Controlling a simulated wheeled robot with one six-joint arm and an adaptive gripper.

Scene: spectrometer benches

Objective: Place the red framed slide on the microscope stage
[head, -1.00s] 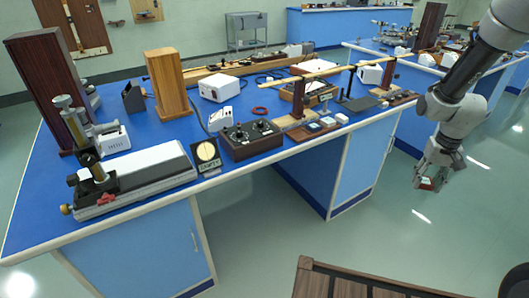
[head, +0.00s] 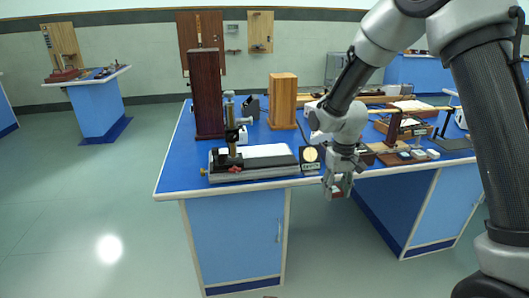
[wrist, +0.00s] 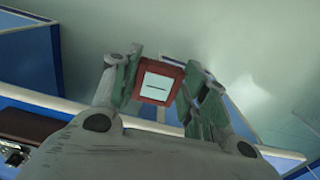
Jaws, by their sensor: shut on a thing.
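The red framed slide (wrist: 158,82) has a pale centre with a short dark line. It sits between the two green-lined fingers of my gripper (wrist: 158,88), which is shut on it. In the head view my gripper (head: 338,189) hangs at the bench's front edge, right of the microscope, and the slide is mostly hidden there. The microscope (head: 231,135) has a brass and black upright tube. It stands at the left of the blue bench on a long grey and black base (head: 270,161). A small red part shows low on it; its stage is too small to make out clearly.
A round-dialled sign (head: 310,158) stands between the microscope base and my gripper. A tall dark wooden block (head: 207,90) and a lighter wooden block (head: 283,100) stand behind. Several instruments crowd the bench's right side. Open floor (head: 90,220) lies to the left.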

